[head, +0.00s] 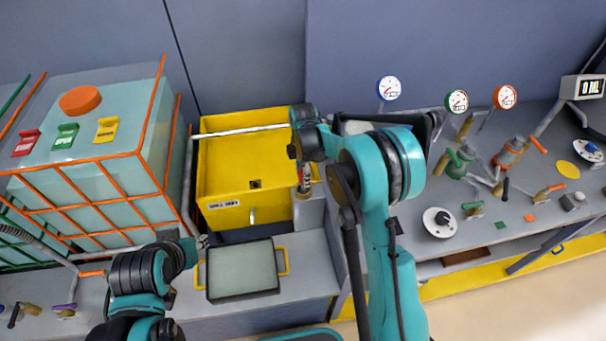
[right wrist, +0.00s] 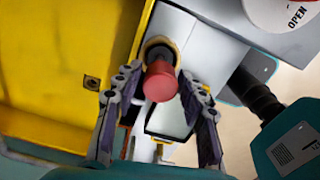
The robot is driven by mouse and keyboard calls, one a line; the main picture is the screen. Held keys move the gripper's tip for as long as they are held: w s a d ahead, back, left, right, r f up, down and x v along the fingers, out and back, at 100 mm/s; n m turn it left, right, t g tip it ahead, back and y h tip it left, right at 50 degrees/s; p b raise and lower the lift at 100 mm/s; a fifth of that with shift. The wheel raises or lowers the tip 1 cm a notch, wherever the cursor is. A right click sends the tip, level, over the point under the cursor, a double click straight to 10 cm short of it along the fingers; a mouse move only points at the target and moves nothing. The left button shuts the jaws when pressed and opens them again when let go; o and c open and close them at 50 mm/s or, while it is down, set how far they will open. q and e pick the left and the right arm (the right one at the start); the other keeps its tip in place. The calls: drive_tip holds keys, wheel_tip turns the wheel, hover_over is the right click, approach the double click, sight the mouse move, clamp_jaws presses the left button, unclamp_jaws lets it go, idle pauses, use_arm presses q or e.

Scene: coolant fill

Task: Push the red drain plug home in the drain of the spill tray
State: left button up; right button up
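The yellow spill tray (head: 222,176) stands at the middle of the head view. In the right wrist view, its yellow wall (right wrist: 143,32) runs along the left. The red drain plug (right wrist: 160,82) sits at a brass-coloured drain (right wrist: 160,48) beside that wall; how deep it sits I cannot tell. My right gripper (right wrist: 158,78) is open, with one finger on each side of the plug and small gaps showing. In the head view it points down at the tray's right side (head: 304,180), partly hidden by my arm. My left gripper (head: 186,243) is at the lower left, its fingers unclear.
A caged tank (head: 110,190) with an orange cap stands at the left. A grey pan with yellow handles (head: 243,270) lies in front of the tray. A bench with gauges, valves and a white-and-black dial (head: 438,222) is at the right.

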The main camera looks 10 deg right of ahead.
clamp_jaws()
drive_tip(key=shift+c, duration=1.9)
unclamp_jaws()
drive_tip(key=shift+c, duration=0.4)
drive_tip(key=shift+r, duration=0.1)
drive_tip(key=shift+r+p, duration=1.7)
drive_tip(key=shift+r, duration=1.2)
